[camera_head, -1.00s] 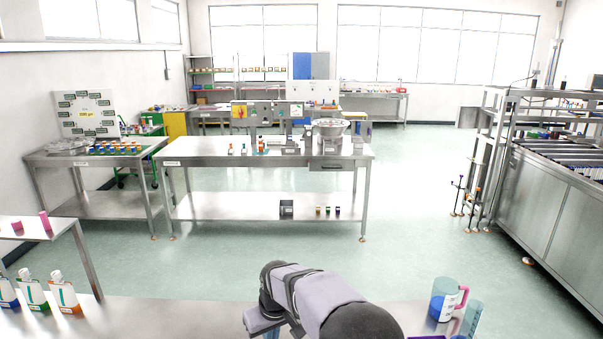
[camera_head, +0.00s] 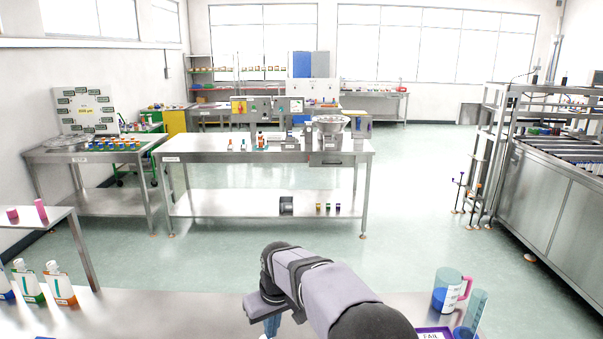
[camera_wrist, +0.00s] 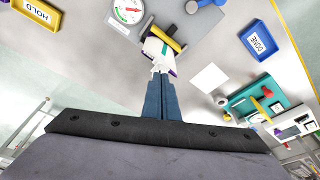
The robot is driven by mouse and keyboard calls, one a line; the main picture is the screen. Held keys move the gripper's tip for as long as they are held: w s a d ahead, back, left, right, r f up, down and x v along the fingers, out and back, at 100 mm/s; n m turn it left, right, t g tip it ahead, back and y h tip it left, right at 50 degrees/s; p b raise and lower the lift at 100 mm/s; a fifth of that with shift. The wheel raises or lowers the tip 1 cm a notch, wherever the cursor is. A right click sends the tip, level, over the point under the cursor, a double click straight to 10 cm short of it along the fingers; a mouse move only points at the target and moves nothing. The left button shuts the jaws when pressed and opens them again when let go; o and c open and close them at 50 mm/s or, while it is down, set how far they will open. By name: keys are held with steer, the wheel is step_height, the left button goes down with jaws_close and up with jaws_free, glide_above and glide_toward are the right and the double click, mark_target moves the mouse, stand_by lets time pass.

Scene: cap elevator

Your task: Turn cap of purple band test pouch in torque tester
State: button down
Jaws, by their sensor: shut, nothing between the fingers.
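My gripper (camera_wrist: 160,78) points away from the wrist camera with its two blue-grey fingers together and nothing between them. In the head view only part of my gripper (camera_head: 272,326) shows beside the arm. A white pouch with a purple band (camera_wrist: 155,47) sits at the torque tester, just beyond my fingertips in the wrist view. Its pale spout end (camera_wrist: 160,66) lies at the fingertips; I cannot tell whether they touch. The tester shows a yellow-and-black bar (camera_wrist: 166,39) across the pouch and a round dial (camera_wrist: 127,11) with a red needle. The cap is too small to make out clearly.
A blue DONE tray (camera_wrist: 258,40) is to the right and a yellow HOLD tray (camera_wrist: 37,14) to the left. A white sheet (camera_wrist: 209,78) lies near a teal tray (camera_wrist: 262,102). A jug (camera_head: 447,293) and several pouches (camera_head: 60,284) stand on the bench.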

steer(key=b+x, duration=0.2)
steer(key=x, duration=0.1)
steer(key=s+b+x, duration=0.1)
steer(key=x, duration=0.1)
steer(key=shift+d+f, duration=0.3)
steer(key=shift+f, duration=0.1)
steer(key=shift+w+a+p, duration=0.3)
steer(key=shift+w+p, duration=0.15)
steer(key=shift+w, duration=0.1)
stand_by(1.0)
steer(key=shift+s+a+p, duration=0.1)
steer(key=shift+p, duration=0.9)
stand_by(0.5)
steer(key=shift+s, duration=0.1)
stand_by(0.5)
steer(key=shift+s+d, duration=0.2)
steer(key=shift+s, duration=0.05)
steer(key=shift+r, duration=0.1)
steer(key=p+v, duration=0.1)
steer(key=v, duration=0.1)
steer(key=p+v, duration=0.1)
steer(key=p, duration=0.1)
steer(key=w+p+v, duration=0.1)
steer(key=v, duration=0.1)
steer(key=shift+a+r+p, duration=0.3)
steer(key=shift+r, duration=0.2)
